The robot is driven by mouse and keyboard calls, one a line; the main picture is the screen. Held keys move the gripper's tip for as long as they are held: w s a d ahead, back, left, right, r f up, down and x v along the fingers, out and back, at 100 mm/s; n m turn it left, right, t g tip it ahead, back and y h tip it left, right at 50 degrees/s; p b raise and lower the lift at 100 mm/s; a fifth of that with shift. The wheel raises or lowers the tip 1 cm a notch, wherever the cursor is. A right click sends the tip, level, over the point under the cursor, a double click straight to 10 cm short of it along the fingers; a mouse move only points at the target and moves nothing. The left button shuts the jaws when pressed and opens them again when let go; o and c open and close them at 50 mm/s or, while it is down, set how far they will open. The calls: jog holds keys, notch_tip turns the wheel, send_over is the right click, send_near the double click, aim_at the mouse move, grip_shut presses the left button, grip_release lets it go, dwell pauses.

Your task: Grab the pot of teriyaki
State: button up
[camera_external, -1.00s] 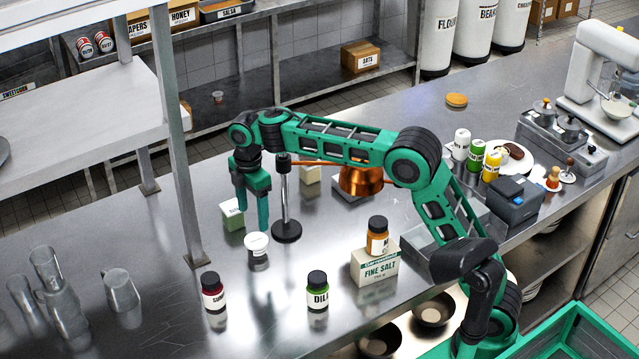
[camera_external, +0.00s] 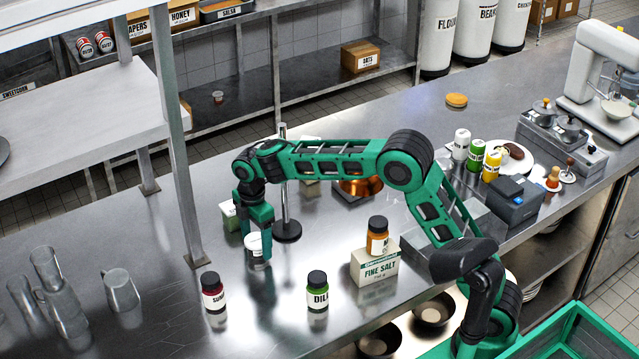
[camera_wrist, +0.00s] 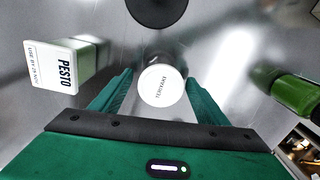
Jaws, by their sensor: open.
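A small white-lidded pot (camera_external: 254,244) stands on the steel counter. In the wrist view its round white lid (camera_wrist: 162,86) carries small dark lettering, too blurred to read surely, so I cannot confirm that it says teriyaki. My gripper (camera_external: 257,248) points down over this pot, with a finger on each side of it. In the wrist view my gripper (camera_wrist: 160,83) is open, the lid lies between the fingers, and a slight gap shows on both sides. In the external view a finger hides part of the pot.
A pesto tub (camera_wrist: 65,68) stands close on the left. A stand with a round black base (camera_external: 286,231) is just behind the pot. A dill jar (camera_external: 317,292), a dark red-brown jar (camera_external: 213,293) and a fine salt box (camera_external: 375,265) stand nearer the front, with bare counter between.

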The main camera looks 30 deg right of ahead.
jog(key=shift+f, duration=0.3)
jog(key=shift+c, duration=0.6)
jog(key=c, duration=0.9)
jog(key=shift+r, duration=0.1)
